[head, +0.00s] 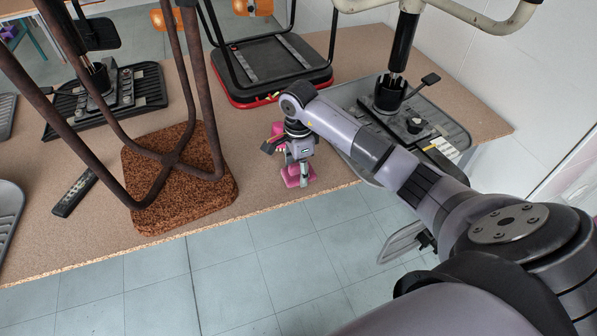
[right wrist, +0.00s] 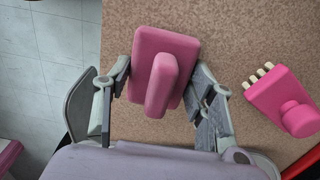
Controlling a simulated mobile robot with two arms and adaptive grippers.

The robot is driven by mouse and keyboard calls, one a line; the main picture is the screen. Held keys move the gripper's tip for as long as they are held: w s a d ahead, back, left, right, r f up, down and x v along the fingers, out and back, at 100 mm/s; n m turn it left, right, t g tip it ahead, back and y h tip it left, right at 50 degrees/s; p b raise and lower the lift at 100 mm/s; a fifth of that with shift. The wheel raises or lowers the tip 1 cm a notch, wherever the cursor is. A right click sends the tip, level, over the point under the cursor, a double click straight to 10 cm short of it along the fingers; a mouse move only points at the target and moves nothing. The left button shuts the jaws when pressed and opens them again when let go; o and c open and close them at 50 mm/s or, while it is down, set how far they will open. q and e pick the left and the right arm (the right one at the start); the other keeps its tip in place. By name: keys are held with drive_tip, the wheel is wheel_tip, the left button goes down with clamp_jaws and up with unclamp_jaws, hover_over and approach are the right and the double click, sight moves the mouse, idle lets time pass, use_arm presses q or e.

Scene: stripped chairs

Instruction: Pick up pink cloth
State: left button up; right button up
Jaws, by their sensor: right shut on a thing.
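The pink cloth (right wrist: 160,72) looks like a stiff pink slab with a raised ridge along its middle. In the right wrist view it sits between the two fingers of my right gripper (right wrist: 158,100), which is shut on it. In the head view the cloth (head: 292,181) shows under my right gripper (head: 298,172), near the front edge of the brown table. The gripper and arm hide part of it there. I cannot tell whether it is clear of the tabletop. My left gripper is not in view.
Another pink object with pale pegs (right wrist: 283,100) lies on the table (head: 270,195), to the right in the wrist view. Upturned chairs stand around, with a brown cork-like seat (head: 180,190) at left and a red-edged black seat (head: 270,72) behind. A remote (head: 74,192) lies far left.

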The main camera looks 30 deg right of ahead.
sight(298, 163)
wheel_tip(298, 163, up, 11)
drive_tip(key=shift+w+d+f+b, duration=0.1)
drive_tip(key=shift+w+b, duration=0.05)
drive_tip(key=shift+b, duration=0.4)
wheel_tip(298, 163, up, 9)
drive_tip(key=p, duration=0.1)
drive_tip(key=o, duration=0.6)
drive_tip(key=c, duration=0.5)
drive_tip(key=shift+p, duration=0.3)
